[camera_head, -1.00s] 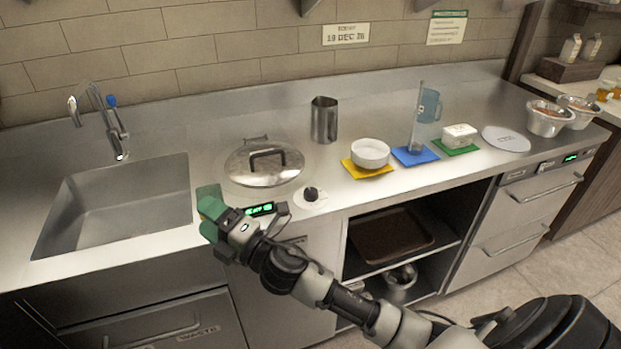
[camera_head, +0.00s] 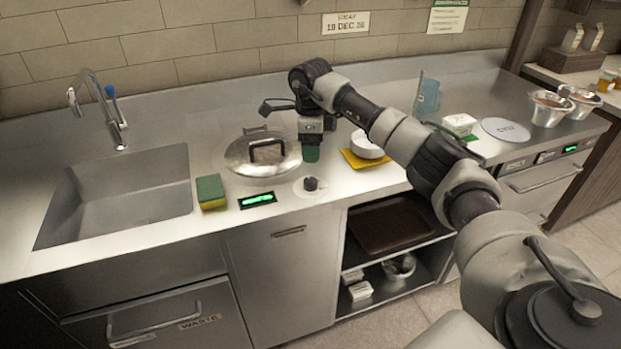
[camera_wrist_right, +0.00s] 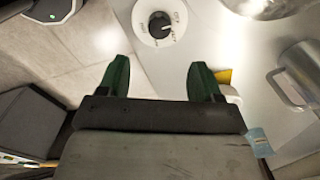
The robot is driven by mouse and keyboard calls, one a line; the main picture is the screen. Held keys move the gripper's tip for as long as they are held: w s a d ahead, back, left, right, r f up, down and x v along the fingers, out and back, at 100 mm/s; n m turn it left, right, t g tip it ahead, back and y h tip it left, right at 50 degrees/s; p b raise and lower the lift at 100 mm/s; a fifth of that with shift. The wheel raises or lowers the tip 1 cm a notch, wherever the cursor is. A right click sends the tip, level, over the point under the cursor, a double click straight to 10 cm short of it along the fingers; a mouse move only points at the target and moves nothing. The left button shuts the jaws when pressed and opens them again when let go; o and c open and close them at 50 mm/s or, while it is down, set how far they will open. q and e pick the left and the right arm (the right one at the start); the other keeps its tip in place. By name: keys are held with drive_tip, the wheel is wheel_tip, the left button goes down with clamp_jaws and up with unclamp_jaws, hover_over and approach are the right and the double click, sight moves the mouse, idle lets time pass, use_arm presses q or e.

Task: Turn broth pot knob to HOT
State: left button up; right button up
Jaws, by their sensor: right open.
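The broth pot knob is a small black knob (camera_head: 311,184) on a round white dial plate, on the counter in front of the lidded steel pot (camera_head: 262,155). In the right wrist view the knob (camera_wrist_right: 159,25) sits on its lettered white dial, beyond my fingertips and between their lines. The lettering is too small to read surely. My right gripper (camera_head: 311,154) points down above the counter, just behind the knob and right of the pot lid. Its green fingers (camera_wrist_right: 158,78) are apart with nothing between them. My left gripper is not in view.
A green and yellow sponge (camera_head: 211,192) and a small green-lit display (camera_head: 257,200) stand left of the knob. A white bowl (camera_head: 366,146) on a yellow mat is close to the right. The sink (camera_head: 117,205) is at the left.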

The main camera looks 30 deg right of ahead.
sight(310, 181)
wheel_tip(310, 181, down, 10)
drive_tip(key=shift+a+f+p, duration=0.1)
drive_tip(key=shift+f+p, duration=0.05)
drive_tip(key=shift+p, duration=0.6)
drive_tip(key=c, duration=0.9)
